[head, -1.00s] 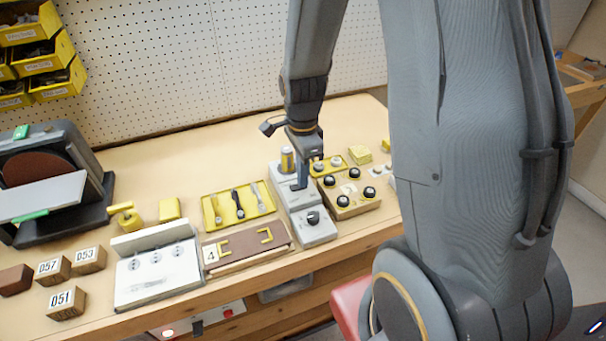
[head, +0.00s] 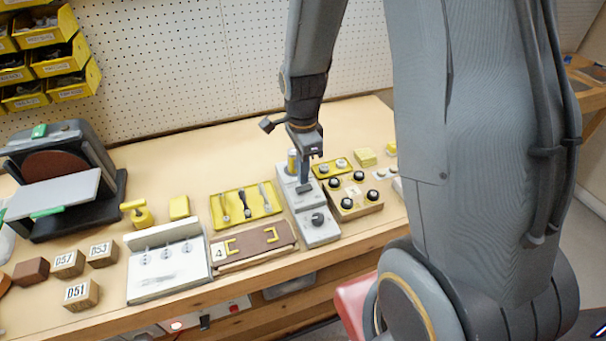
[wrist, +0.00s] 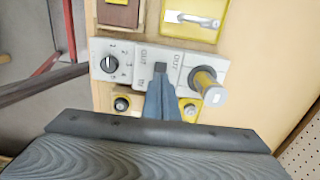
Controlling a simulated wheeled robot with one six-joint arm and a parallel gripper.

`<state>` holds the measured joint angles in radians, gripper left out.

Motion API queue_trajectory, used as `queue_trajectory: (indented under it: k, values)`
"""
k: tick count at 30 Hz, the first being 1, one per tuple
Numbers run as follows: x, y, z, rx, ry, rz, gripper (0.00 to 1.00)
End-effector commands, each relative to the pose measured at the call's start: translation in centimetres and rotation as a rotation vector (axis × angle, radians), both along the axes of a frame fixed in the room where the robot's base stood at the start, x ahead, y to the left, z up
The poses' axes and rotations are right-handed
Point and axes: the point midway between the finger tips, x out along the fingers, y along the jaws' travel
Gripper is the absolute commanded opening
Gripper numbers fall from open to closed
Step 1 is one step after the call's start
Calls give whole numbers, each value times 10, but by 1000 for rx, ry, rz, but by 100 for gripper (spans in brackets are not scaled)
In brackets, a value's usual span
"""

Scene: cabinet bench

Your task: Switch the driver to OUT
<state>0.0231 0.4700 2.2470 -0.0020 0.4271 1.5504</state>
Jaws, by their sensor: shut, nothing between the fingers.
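The driver is a pale grey box (head: 321,232) on the bench, with a black dial (wrist: 108,64) marked with numbers at one end and a yellow cylinder (wrist: 208,85) at the other. Between them are the printed words OUT and IN. A small dark piece (wrist: 162,69) shows there at my fingertips; I cannot tell whether it is the switch or the finger ends. My gripper (head: 304,187) points down at the middle of the box, fingers together and empty. It also shows in the wrist view (wrist: 163,84), covering part of the panel near IN. Contact is unclear.
A wooden box with black knobs (head: 347,207) stands close on the right. A sander (head: 88,205) and numbered blocks (head: 67,264) are farther left.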

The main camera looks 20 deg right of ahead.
Motion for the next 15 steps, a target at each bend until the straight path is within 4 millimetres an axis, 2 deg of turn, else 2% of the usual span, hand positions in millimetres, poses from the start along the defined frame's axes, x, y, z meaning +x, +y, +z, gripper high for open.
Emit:
queue_trajectory:
  k: [1, 8, 15]
  values:
    - [-1, 1, 12, 0, -1, 1, 0]
    - [2, 1, 43, 0, -7, 2, 0]
    - [2, 2, 84, 0, -7, 3, 0]
